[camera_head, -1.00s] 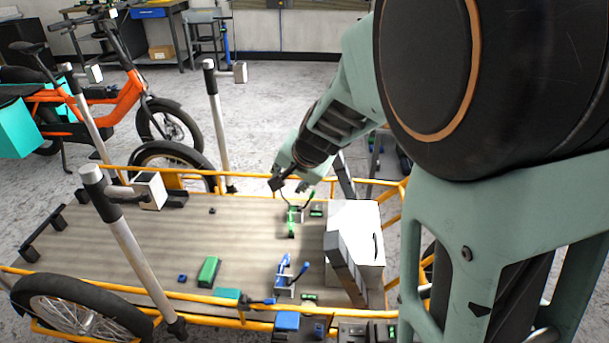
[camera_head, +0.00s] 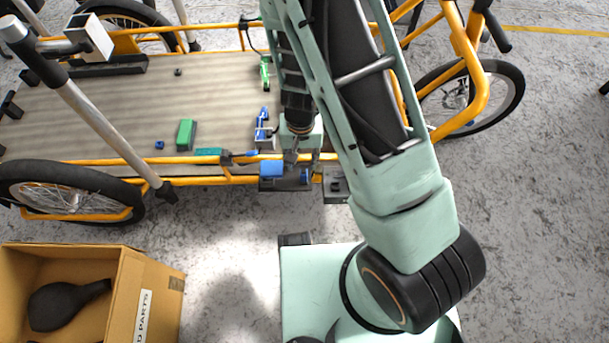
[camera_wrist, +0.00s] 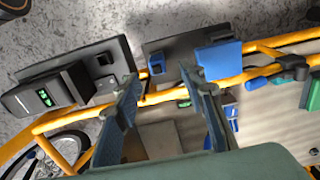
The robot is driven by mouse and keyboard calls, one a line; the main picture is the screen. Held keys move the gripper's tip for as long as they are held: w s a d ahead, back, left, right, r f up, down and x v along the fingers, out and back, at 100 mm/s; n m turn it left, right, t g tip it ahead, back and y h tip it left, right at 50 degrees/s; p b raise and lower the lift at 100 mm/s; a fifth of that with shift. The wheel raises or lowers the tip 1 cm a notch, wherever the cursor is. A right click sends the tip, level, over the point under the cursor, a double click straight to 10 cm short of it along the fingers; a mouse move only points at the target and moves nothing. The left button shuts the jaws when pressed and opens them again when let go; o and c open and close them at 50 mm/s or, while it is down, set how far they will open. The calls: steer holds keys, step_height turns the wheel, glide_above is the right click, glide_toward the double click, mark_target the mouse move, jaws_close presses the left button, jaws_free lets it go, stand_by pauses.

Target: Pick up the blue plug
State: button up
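A small blue piece (camera_head: 304,176), which looks like the blue plug, sits on a dark plate (camera_head: 286,185) at the cargo bike's near rail. In the wrist view the same blue piece (camera_wrist: 157,62) shows between my fingertips. My gripper (camera_head: 302,163) points down over the plate. Its fingers (camera_wrist: 159,73) are open, one on each side of the piece, with nothing held. I cannot tell how far above it they are. A larger blue block (camera_head: 271,168) stands on the same plate, left of the piece; it also shows in the wrist view (camera_wrist: 218,58).
An orange rail (camera_head: 225,179) runs beside the plate. A second dark plate (camera_head: 335,186) with a grey block is to the right. A cardboard box (camera_head: 125,290) is lower left.

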mark_target(304, 170)
steer(key=f+b, duration=0.1)
steer(key=f, duration=0.1)
steer(key=f+b, duration=0.1)
steer(key=f, duration=0.1)
steer(key=f+b, duration=0.1)
steer(key=f, duration=0.1)
steer(key=shift+w+d+f, duration=0.15)
steer(key=shift+d+f, duration=0.1)
steer(key=shift+f, duration=0.1)
steer(key=shift+c, duration=0.5)
jaws_close()
